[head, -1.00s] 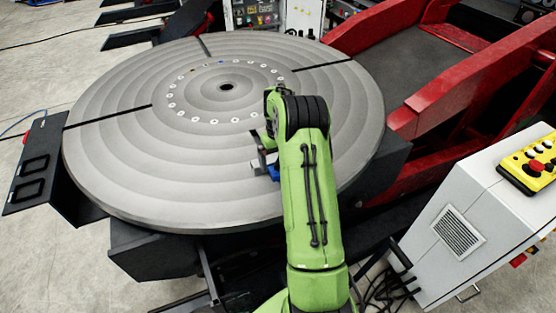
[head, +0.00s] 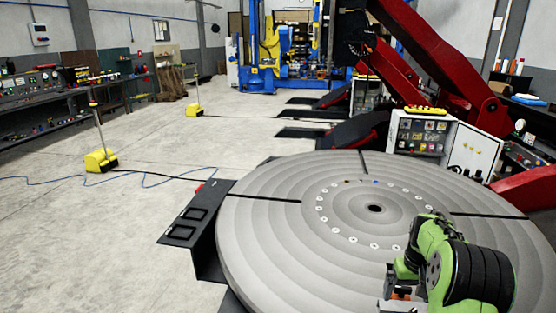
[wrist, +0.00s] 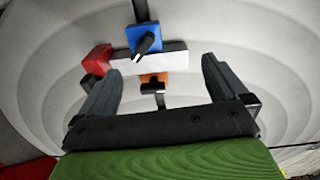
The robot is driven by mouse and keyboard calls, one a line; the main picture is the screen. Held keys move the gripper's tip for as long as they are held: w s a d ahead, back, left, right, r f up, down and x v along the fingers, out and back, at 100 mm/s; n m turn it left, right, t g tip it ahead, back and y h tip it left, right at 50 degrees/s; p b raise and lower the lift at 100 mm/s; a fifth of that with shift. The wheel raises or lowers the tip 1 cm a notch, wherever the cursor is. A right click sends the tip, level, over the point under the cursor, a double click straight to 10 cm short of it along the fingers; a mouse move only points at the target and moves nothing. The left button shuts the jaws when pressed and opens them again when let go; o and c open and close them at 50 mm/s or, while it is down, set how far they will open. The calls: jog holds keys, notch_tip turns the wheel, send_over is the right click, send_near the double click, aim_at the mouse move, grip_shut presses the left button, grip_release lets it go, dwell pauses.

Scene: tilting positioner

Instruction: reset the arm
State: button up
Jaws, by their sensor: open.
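My green arm (head: 470,275) reaches in at the lower right of the head view, over the round grey turntable (head: 270,235). In the wrist view my gripper (wrist: 158,72) is open, its two dark fingers spread apart. A small fixture shows ahead of and between the fingers: a white bar (wrist: 165,58) with a red end (wrist: 97,60), a blue block with a black lever (wrist: 143,40) and an orange part (wrist: 155,78). I cannot tell whether the fingers touch it. Part of the fixture shows beside the arm at the head view's bottom edge.
A black side bracket (head: 190,225) juts from the turntable's left. Yellow-based posts (head: 100,160) and cables lie on the floor. A grey control cabinet (head: 425,135) and red frame (head: 425,45) stand behind. Open floor lies to the left.

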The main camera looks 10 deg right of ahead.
jog(key=s+a+r+n+t+h, duration=0.1)
jog(key=s+a+r, duration=0.4)
jog(key=a+r, duration=0.3)
jog(key=s+a+r+n+t, duration=0.1)
jog(key=s+a+r+t, duration=0.1)
jog(key=s+a+r, duration=0.5)
jog(key=s+a+r+t+y, duration=0.1)
jog(key=s+a+t, duration=0.1)
jog(key=s+a, duration=0.7)
jog(key=s, duration=0.5)
jog(key=shift+a+r+n, duration=0.15)
jog(key=shift+a+n, duration=0.25)
jog(key=shift+s, duration=0.1)
